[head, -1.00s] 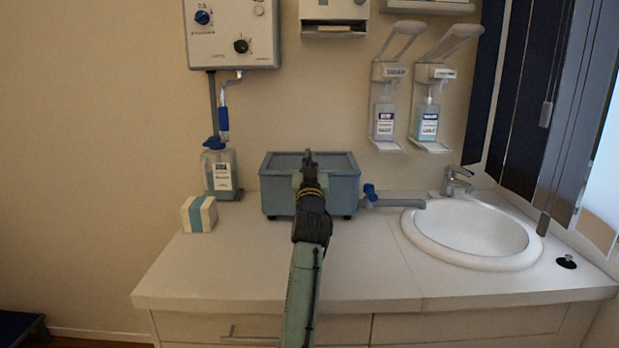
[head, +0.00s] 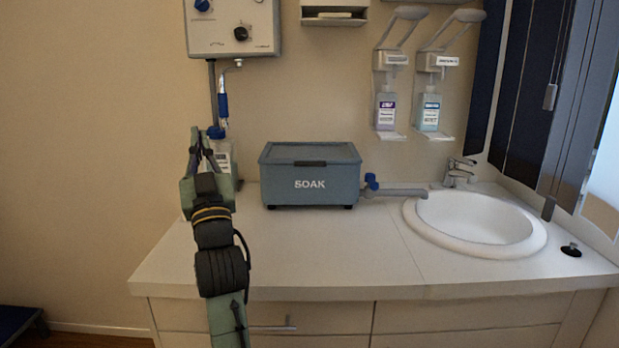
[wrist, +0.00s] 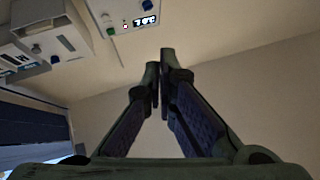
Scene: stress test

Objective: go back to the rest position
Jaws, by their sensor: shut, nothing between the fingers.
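My gripper (head: 195,138) is raised on the left side of the head view, in front of the wall and a clear bottle. Its fingers point up and are shut with nothing between them. In the wrist view my gripper (wrist: 159,55) shows its two fingertips close together against the wall and a white wall unit.
The bottle (head: 221,158) is partly hidden behind my gripper. A round sink (head: 475,220) is at the right. Two dispensers (head: 387,105) hang above. The counter's middle is clear.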

